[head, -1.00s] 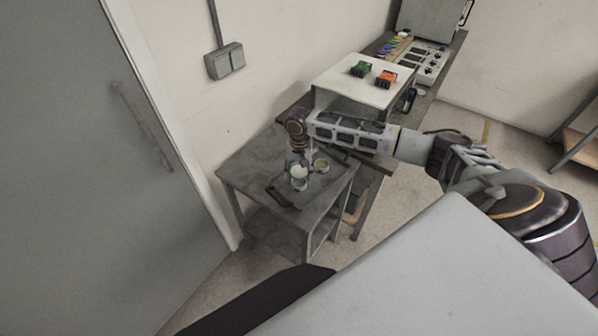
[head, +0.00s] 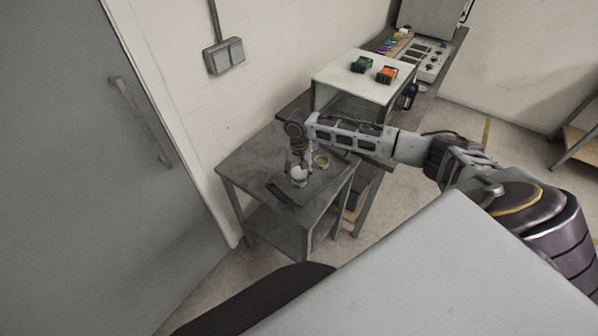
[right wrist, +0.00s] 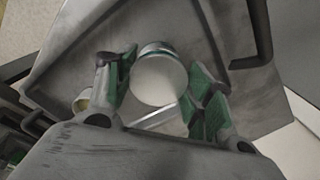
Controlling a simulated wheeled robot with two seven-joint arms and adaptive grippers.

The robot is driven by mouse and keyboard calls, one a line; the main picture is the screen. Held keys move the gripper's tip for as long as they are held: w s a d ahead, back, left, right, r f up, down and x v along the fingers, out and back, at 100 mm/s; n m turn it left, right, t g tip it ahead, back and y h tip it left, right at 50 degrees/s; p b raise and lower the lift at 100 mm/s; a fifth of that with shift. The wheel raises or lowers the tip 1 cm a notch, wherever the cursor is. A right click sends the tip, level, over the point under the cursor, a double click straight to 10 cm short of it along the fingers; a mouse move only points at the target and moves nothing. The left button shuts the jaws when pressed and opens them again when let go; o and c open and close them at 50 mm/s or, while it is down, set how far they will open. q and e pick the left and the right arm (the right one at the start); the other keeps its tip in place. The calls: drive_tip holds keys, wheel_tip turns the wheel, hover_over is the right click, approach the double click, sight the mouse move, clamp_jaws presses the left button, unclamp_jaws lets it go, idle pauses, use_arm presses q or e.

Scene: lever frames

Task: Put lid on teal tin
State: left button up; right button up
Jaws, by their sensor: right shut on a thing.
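A white round lid (right wrist: 158,79) with a silvery edge lies between the green finger pads of my right gripper (right wrist: 165,92). In the head view the white lid (head: 298,174) shows between the fingers, low over the small grey table. My right gripper (head: 298,168) points down and is shut on it. A small bluish-grey band shows just under the lid, perhaps the teal tin; I cannot tell if the lid rests on it. A second round container (head: 321,161) with a yellowish top stands just right of the gripper. My left gripper is not in view.
The grey table (head: 247,165) has a black handle-like bar (head: 281,195) near its front. A white box-shaped bench (head: 345,82) with green (head: 362,63) and orange (head: 387,74) items stands behind. The table's left part is clear. A grey door (head: 70,180) is at the left.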

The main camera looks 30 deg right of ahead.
drive_tip(key=shift+p, duration=0.65)
idle(0.6)
drive_tip(key=shift+f+p, duration=0.6)
drive_tip(key=shift+p, duration=1.05)
idle(2.3)
idle(0.4)
drive_tip(key=o, duration=0.9)
drive_tip(key=shift+r+p, duration=0.8)
drive_tip(key=shift+r, duration=2.7)
